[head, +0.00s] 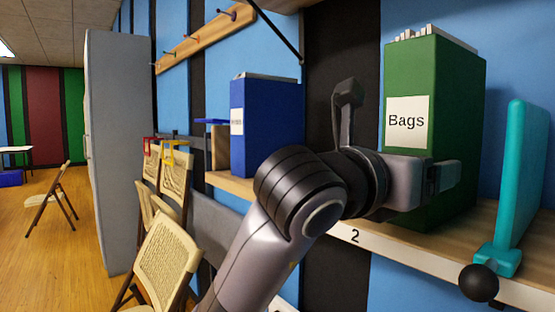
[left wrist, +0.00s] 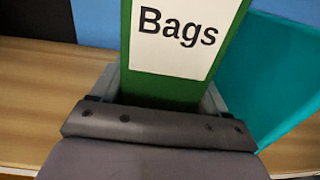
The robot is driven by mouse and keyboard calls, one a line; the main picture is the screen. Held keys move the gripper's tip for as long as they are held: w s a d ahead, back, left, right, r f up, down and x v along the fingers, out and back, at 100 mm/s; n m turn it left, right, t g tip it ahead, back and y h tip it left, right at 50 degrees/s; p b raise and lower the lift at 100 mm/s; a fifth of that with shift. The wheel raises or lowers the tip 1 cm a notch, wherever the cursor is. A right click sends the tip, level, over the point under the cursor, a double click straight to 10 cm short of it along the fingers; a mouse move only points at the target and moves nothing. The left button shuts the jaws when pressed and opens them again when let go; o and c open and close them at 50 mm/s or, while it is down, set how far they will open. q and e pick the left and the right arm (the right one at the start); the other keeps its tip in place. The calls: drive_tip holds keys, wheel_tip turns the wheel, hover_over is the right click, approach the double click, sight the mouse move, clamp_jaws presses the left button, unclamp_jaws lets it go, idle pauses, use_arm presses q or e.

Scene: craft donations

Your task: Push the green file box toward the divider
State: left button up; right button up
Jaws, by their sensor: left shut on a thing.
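The green file box (head: 435,100), labelled "Bags", stands upright on the shelf with papers showing at its top. My left gripper (head: 428,180) is shut on the lower front part of the box. In the left wrist view the green file box (left wrist: 160,88) sits between the two fingers, with its label above them. The teal divider (head: 520,170) stands upright to the right of the box, and a gap with blue wall shows between them. The divider also fills the right of the left wrist view (left wrist: 275,75). My right gripper is not in view.
The wooden shelf (head: 485,222) has a white front edge marked "2" and a black knob (head: 478,282) by the divider's foot. A blue file box (head: 270,125) stands further left. Folding chairs (head: 160,255) stand below at the left, near a grey cabinet (head: 115,150).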

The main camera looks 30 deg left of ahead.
use_arm(q)
drive_tip(key=shift+s+d+f+b, duration=0.1)
drive_tip(key=shift+s+d+b, duration=0.25)
drive_tip(key=shift+d+b, duration=0.45)
drive_tip(key=shift+s+d+b, duration=0.35)
drive_tip(key=shift+d+b, duration=0.2)
drive_tip(key=shift+d, duration=0.45)
drive_tip(key=o, duration=0.9)
drive_tip(key=shift+s, duration=0.1)
